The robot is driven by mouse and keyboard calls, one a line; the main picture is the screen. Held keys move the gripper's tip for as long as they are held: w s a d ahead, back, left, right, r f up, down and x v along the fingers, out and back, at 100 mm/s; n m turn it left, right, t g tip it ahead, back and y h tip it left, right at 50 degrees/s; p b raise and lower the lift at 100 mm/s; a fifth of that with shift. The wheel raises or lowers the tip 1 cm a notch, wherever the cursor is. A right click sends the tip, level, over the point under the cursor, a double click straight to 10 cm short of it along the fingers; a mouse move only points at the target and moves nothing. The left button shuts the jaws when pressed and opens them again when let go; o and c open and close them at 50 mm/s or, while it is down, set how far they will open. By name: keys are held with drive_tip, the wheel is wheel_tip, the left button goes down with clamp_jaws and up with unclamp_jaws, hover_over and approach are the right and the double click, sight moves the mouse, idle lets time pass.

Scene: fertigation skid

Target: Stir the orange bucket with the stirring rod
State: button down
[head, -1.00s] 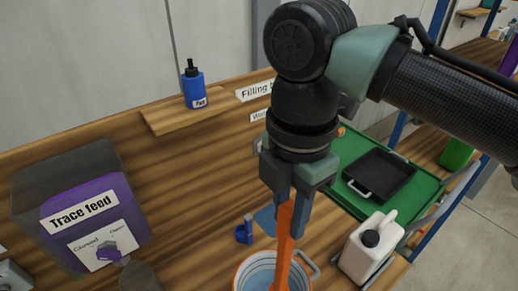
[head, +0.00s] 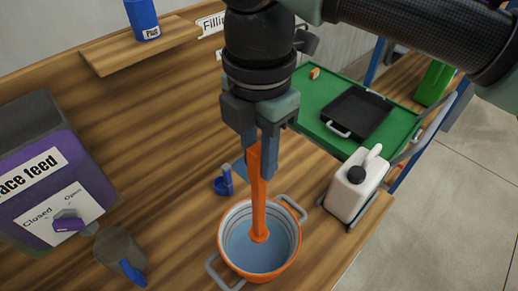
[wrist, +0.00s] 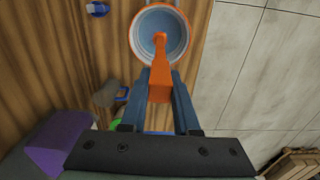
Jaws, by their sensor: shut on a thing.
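The orange bucket (head: 231,262) stands on the wooden bench, with grey handles and a pale ringed inside holding bluish liquid or floor. It also shows at the top of the wrist view (wrist: 184,50). The orange stirring rod (head: 257,195) is upright, its wider foot inside the bucket; I cannot tell whether it touches the bottom. My gripper (head: 259,135) is above the bucket, shut on the rod's upper part. In the wrist view my two blue-grey fingers (wrist: 160,95) flank the rod (wrist: 160,82).
A white jug (head: 353,190) with a black cap stands right of the bucket. A green tray (head: 315,103) holds a black pan (head: 357,115). The purple Trace feed box (head: 45,175), a grey cup (head: 117,250) and a small blue item (head: 224,183) are to the left.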

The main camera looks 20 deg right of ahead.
sight(258, 205)
drive_tip(key=shift+f+b, duration=3.3)
drive_tip(key=shift+f, duration=3.25)
drive_tip(key=shift+a, duration=0.1)
